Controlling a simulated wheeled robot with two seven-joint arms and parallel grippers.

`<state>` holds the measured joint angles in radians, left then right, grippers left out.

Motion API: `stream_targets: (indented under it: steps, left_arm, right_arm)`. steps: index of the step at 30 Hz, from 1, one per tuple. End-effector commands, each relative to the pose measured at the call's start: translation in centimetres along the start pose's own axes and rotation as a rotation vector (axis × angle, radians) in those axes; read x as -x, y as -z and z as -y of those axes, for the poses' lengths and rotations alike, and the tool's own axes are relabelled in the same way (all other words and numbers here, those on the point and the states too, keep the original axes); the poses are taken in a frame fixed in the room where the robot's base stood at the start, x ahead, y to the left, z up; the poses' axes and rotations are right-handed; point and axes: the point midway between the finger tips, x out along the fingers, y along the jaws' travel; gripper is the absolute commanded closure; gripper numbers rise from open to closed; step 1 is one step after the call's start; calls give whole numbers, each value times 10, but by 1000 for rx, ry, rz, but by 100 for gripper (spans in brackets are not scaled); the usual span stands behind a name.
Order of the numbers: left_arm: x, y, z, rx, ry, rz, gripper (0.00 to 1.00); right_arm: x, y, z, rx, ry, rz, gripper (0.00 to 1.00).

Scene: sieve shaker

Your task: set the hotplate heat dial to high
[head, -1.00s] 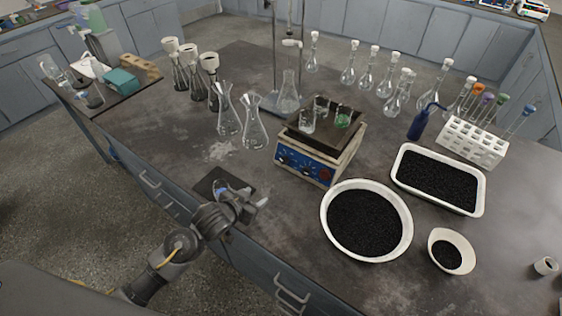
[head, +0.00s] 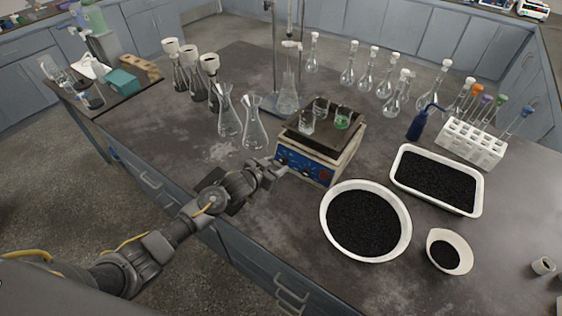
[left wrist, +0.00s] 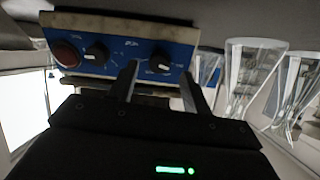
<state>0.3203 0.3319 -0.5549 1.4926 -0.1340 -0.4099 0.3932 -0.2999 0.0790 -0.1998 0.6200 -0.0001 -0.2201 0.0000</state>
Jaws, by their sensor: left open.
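The hotplate (head: 333,148) stands on the bench with a blue front panel (head: 307,166) that carries dark dials and a red knob. In the left wrist view the panel (left wrist: 126,46) appears with the red knob (left wrist: 66,54) at left, one black dial (left wrist: 96,53) in the middle and another black dial (left wrist: 160,61) at right. My left gripper (head: 279,169) is open at the panel's left end. In the wrist view its fingers (left wrist: 160,77) point at the right-hand dial, one on either side; contact cannot be told. Which dial is heat is not readable. My right gripper is not in view.
Beakers (head: 342,118) stand on the hotplate's top. Glass flasks (head: 254,125) stand close to its left. A white bowl of black grains (head: 408,222) lies just in front and to the right. The bench's front edge runs below my left arm.

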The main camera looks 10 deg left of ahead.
Motion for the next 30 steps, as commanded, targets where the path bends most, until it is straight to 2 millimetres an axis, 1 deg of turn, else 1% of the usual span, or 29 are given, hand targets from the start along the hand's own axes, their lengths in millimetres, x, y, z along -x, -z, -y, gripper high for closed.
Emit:
stream_targets:
  steps: [1, 3, 9, 19, 20, 27, 30]
  left_arm:
    - [-8, 2, 0, 1, 0, 0, 51]
    - [-17, 1, 0, 1, 0, 1, 51]
    - [-32, 0, 0, -1, 0, 0, 51]
    - [-36, 0, 0, -1, -1, 0, 51]
    - [-36, 0, 0, -1, -1, 0, 53]
    - [-36, 0, 0, 0, 0, 0, 84]
    - [-35, 0, 0, 0, 0, 0, 96]
  right_arm:
    - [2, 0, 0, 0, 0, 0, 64]
    - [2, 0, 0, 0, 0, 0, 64]
    - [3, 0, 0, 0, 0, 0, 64]
    - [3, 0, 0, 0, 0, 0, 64]
    - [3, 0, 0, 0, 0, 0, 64]
    - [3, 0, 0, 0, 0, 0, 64]
    - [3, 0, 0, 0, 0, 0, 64]
